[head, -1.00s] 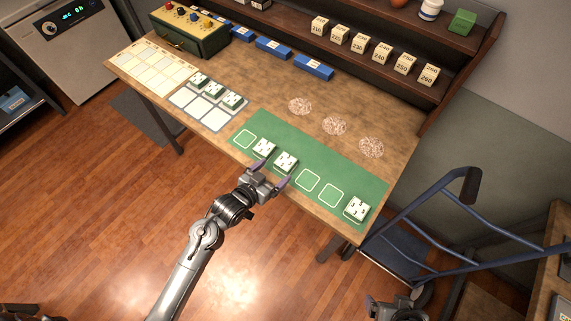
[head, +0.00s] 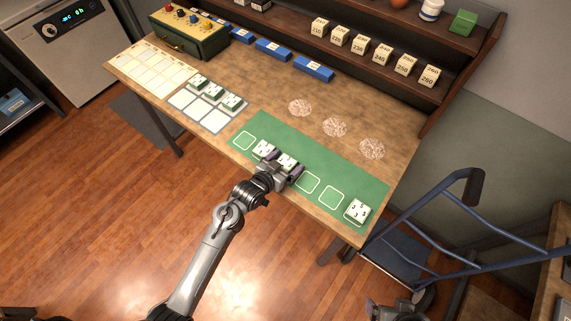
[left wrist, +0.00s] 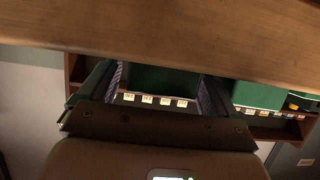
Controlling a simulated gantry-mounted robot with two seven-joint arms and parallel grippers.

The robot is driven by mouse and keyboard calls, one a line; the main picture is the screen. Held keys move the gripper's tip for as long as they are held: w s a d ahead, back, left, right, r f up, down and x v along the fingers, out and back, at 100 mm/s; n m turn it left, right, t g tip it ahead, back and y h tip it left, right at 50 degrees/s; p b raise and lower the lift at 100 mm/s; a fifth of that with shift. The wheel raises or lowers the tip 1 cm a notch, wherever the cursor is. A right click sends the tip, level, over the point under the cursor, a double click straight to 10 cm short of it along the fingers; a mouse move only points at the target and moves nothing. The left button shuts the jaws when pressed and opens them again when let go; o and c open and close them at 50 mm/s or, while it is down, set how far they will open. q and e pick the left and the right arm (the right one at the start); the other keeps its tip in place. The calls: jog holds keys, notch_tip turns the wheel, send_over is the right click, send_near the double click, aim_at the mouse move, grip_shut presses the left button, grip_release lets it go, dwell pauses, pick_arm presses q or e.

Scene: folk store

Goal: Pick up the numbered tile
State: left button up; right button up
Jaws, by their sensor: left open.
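In the head view a white-topped, green-based numbered tile (head: 287,161) lies on the green mat (head: 352,180). My left gripper (head: 283,166) is open, with its fingers on either side of this tile. In the left wrist view the tile's green side (left wrist: 160,80) shows between the two fingers; contact cannot be told. A second tile (head: 263,149) lies close to the left finger, and its green side (left wrist: 258,95) shows at the right of the wrist view. A third tile (head: 357,211) lies at the mat's right end. My right gripper (head: 393,311) is partly visible at the bottom edge, its jaws unclear.
Several tiles stand on a white grid card (head: 213,124) at left. Empty outlined squares are on the mat. Blue racks (head: 313,68) and a shelf of numbered blocks (head: 359,43) stand behind. A blue trolley (head: 440,215) is at right.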

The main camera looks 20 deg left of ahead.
pick_arm(q)
jog(key=c, duration=1.2)
jog(key=shift+o, duration=0.2)
jog(key=shift+r, duration=0.2)
